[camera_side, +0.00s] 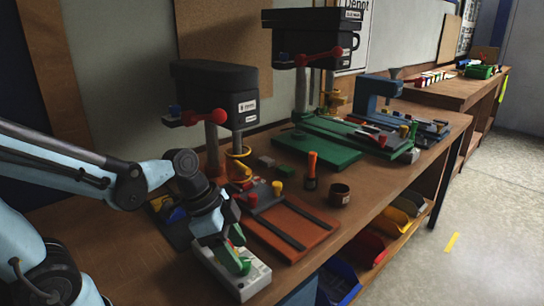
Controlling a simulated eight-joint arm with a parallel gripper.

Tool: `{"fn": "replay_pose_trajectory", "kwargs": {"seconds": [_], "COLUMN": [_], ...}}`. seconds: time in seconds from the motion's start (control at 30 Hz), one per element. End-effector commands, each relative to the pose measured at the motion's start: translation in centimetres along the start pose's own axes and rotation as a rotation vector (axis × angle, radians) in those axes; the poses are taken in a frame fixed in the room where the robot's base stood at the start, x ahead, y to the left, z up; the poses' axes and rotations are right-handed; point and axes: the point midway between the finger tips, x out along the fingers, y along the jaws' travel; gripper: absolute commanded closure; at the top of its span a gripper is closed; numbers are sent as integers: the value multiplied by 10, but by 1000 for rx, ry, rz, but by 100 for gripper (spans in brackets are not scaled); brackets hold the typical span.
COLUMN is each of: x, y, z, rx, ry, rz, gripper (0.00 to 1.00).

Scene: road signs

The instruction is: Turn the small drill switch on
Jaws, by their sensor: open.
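The small drill (214,90) stands at the left of the bench, with a black head, a red-knobbed lever and an orange-red base plate (290,228). A pale grey switch box (256,281) lies at the front bench edge, left of that base plate. My gripper (240,255) is right over this box, pointing down, with green parts at its end. It is open and holds nothing that I can see. The fingers cover most of the box's top, so the switch and its position are hidden. I cannot tell whether the fingers touch it.
A larger drill with a green base (318,149) and a blue machine (372,96) stand further back. An orange-and-black torch (311,171) and a dark round cup (339,195) stand right of the small drill. Coloured bins (369,248) sit below the bench edge.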

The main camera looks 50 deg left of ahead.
Motion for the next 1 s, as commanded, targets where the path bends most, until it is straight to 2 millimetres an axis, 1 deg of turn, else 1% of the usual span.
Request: {"fn": "replay_pose_trajectory", "kwargs": {"seconds": [0.1,0.3,0.5,0.77,0.87,1.0], "x": [11,24,29,29,29,29], "y": [0,0,0,0,0,0], "z": [0,0,0,0,0,0], "rx": [0,1,-1,-1,-1,-1], "ry": [0,0,0,0,0,0], "rz": [-1,-1,-1,0,0,0], "gripper": [40,40,40,40,54,75]}}
